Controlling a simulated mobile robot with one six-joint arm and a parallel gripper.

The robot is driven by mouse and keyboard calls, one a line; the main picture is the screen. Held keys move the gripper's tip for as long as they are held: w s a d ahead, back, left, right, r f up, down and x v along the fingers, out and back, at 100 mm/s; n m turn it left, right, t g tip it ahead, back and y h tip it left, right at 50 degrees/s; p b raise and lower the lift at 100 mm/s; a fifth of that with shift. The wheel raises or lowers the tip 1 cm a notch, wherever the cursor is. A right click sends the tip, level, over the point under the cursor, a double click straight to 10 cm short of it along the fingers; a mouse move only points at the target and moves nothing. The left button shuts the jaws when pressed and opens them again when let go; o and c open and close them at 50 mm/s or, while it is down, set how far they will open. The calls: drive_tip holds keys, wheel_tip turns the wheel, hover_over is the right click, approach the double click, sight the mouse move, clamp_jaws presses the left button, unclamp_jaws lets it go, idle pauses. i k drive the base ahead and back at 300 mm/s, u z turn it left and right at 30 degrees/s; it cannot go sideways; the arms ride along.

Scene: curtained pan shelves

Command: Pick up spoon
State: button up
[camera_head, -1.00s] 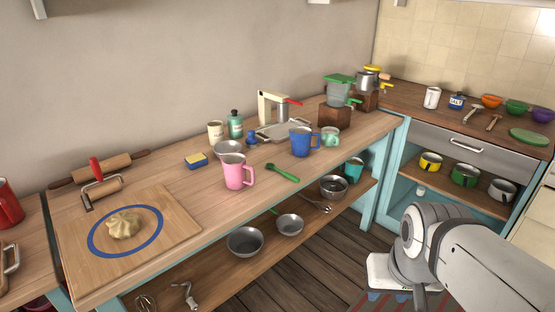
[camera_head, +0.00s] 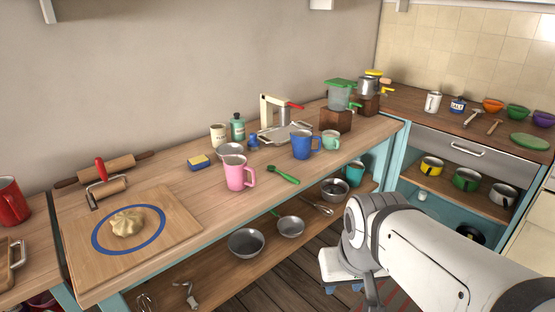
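A green spoon-like utensil (camera_head: 283,174) lies near the front edge of the wooden counter (camera_head: 225,205), right of the pink mug (camera_head: 238,174). Its exact shape is too small to be sure of. A metal utensil (camera_head: 318,206) lies on the lower shelf beneath, among pans. My white arm reaches in from the lower right and bends down in front of the counter. The white end part (camera_head: 338,266) is low and apart from the green utensil. My gripper's fingers cannot be made out clearly.
A blue mug (camera_head: 302,144), a small green cup (camera_head: 331,140) and a sponge (camera_head: 198,162) stand on the counter. A board (camera_head: 180,215) with dough (camera_head: 127,222) lies at left. Several metal bowls sit on the lower shelf. The counter front around the green utensil is clear.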

sight(272, 168)
drive_tip(key=i, duration=0.95)
